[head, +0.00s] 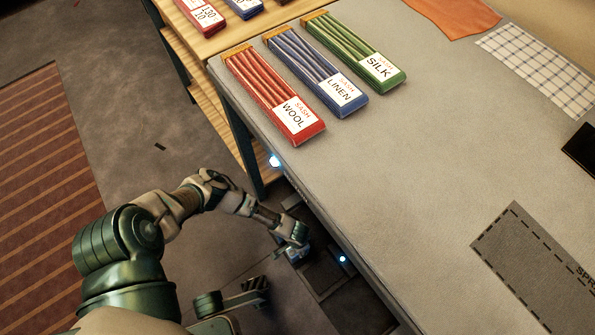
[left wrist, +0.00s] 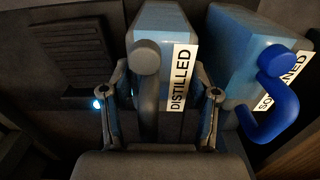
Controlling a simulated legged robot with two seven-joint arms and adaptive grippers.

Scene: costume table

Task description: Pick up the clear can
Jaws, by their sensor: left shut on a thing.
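A can labelled DISTILLED (left wrist: 179,80) stands in the middle of the left wrist view. It has a pale blue body, a grey cap and a grey handle on its front. My left gripper (left wrist: 165,98) is shut on it, with one finger on each side of the handle and label. In the head view my left gripper (head: 292,238) reaches down beside the table's near edge, and only a small blue part of a can shows under it. My right gripper is not in view.
A second can (left wrist: 245,55) with a blue cap, a blue handle and a partly covered label stands close on the right. The table (head: 430,150) rises beside my left arm. Red WOOL (head: 275,95), blue LINEN (head: 315,72) and green SILK (head: 355,52) sash packs lie on it.

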